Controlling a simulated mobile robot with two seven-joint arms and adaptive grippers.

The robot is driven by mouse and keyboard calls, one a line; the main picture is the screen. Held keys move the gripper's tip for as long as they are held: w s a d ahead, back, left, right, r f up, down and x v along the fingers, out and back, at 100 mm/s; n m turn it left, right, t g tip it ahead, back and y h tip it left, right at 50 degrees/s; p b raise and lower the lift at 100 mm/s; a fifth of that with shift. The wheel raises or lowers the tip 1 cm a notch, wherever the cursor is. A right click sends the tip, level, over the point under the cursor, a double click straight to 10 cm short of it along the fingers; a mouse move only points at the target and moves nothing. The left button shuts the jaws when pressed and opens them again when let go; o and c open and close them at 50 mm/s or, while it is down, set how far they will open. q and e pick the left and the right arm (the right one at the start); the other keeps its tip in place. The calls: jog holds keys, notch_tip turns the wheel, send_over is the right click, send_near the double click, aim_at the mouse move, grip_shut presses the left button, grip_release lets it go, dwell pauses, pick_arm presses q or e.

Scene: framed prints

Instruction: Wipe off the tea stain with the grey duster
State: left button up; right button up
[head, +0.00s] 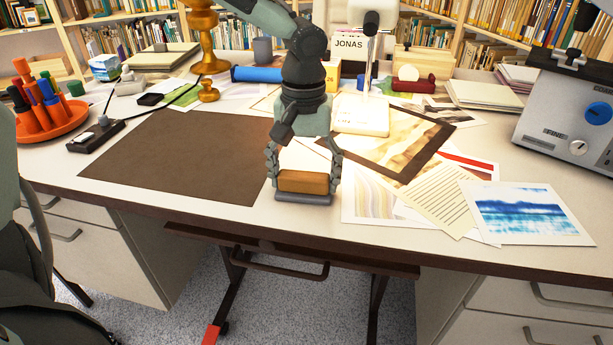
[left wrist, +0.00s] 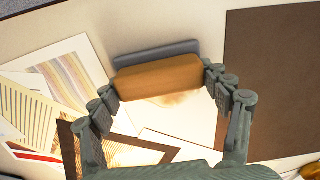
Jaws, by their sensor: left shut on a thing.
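The grey duster (head: 303,197) has an orange-brown wooden grip on top and a grey pad below. My left gripper (head: 304,179) is shut on the wooden grip, a finger at each end, at the front of the desk. In the left wrist view the duster (left wrist: 160,78) lies across between the fingertips (left wrist: 160,84). A faint brown tea stain (left wrist: 182,99) shows beside the duster on a pale surface, partly hidden by it. In the head view the stain is hidden. I cannot tell whether the pad touches the surface. My right gripper is not in view.
A brown mat (head: 180,155) lies left of the duster. A brown frame (head: 425,150) and several loose prints (head: 525,215) lie to the right. A grey machine (head: 570,110) stands far right.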

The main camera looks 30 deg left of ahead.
pick_arm(q)
jog(key=shift+w+a+p, duration=0.7)
jog(key=shift+w+a, duration=0.55)
jog(key=shift+a, duration=0.25)
jog(key=shift+w+a+f, duration=0.1)
jog(key=shift+w+a, duration=0.6)
jog(key=shift+a, duration=0.1)
jog(key=shift+w+d, duration=0.2)
jog(key=shift+w, duration=0.1)
jog(key=shift+d, duration=0.15)
jog(key=shift+s+d+r+p, duration=0.2)
jog(key=shift+s+d+p, duration=0.1)
jog(key=shift+s+d, duration=1)
jog(key=shift+s+d+f+b, duration=0.1)
jog(key=shift+s+d+b, duration=0.05)
jog(key=shift+s+d, duration=0.5)
jog(key=shift+s+d+f+b, duration=0.15)
jog(key=shift+s+d, duration=0.25)
jog(key=shift+d, duration=0.45)
jog(key=shift+s+r, duration=0.1)
jog(key=shift+r, duration=0.15)
jog(key=shift+w+a+f+p, duration=0.15)
jog(key=shift+w+a+p, duration=0.7)
jog(key=shift+w+a, duration=0.55)
jog(key=shift+w+a+p, duration=0.35)
jog(key=shift+w+a, duration=0.1)
jog(key=shift+a, duration=0.25)
jog(key=shift+w+a, duration=0.7)
jog(key=shift+a, duration=0.1)
